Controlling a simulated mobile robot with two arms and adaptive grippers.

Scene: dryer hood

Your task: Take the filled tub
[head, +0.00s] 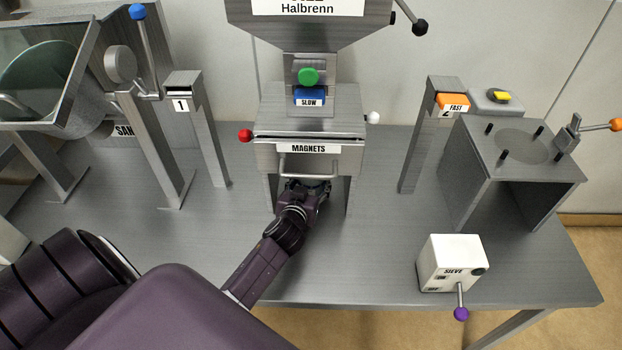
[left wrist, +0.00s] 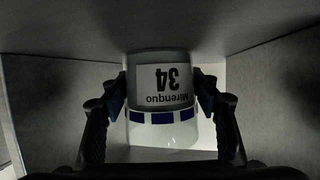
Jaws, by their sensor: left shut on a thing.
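The tub (left wrist: 164,100) shows in the left wrist view, in the dim space under the hopper. It is pale with a band of dark blue squares and a label reading "34" and "Mirenquo", seen upside down. My left gripper (left wrist: 164,105) is shut on the tub, one finger on each side. In the head view my left gripper (head: 304,188) reaches under the magnets box (head: 308,155), between its legs, and the tub is hidden there. I cannot see how full the tub is. My right gripper is not in view.
The magnets box and its side walls enclose the gripper closely. A white sieve switch box (head: 440,262) stands at the front right. A metal stand (head: 545,170) is at the right, a post marked 1 (head: 200,130) at the left. The front middle bench (head: 360,265) is clear.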

